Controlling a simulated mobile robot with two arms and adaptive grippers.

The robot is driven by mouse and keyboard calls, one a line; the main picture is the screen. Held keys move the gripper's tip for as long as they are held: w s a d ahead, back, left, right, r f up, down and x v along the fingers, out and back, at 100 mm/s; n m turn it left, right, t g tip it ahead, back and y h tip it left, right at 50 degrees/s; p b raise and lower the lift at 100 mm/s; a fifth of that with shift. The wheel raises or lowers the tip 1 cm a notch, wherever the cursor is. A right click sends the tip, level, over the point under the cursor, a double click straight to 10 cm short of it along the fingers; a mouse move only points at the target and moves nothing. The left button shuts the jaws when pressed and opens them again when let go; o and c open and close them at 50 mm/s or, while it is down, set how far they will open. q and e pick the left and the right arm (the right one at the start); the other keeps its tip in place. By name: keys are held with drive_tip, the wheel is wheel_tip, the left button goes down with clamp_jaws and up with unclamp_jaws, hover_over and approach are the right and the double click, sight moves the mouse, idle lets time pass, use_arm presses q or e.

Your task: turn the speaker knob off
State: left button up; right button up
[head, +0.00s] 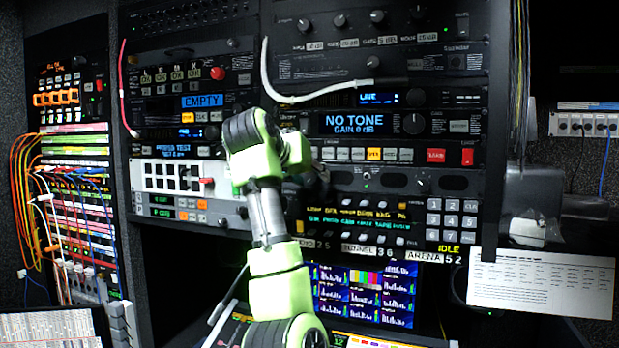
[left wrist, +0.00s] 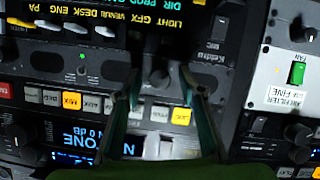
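A dark round knob (left wrist: 160,76), which may be the speaker knob, sits on a dark panel strip in the left wrist view, where the panels appear upside down. My left gripper (left wrist: 160,88) is open, with one finger on each side of this knob. I cannot tell whether the fingers touch it. In the head view my left gripper (head: 318,174) is at the rack front, left of the small light on that strip (head: 366,178), and hides the knob. The knob's pointer is too dark to read. My right gripper is not in view.
The NO TONE display (head: 352,123) and a row of buttons (head: 374,154) lie just above the strip. An intercom panel (head: 358,212) lies below it. A white cable (head: 300,97) loops across the upper panel. A monitor (head: 365,292) stands below the rack.

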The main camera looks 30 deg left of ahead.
use_arm(q)
drive_tip(key=shift+s+r, duration=0.15)
drive_tip(key=shift+s, duration=0.05)
drive_tip(key=v, duration=1.1)
drive_tip(key=shift+s+d, duration=0.2)
drive_tip(key=shift+s+a, duration=0.1)
drive_tip(key=shift+a, duration=0.05)
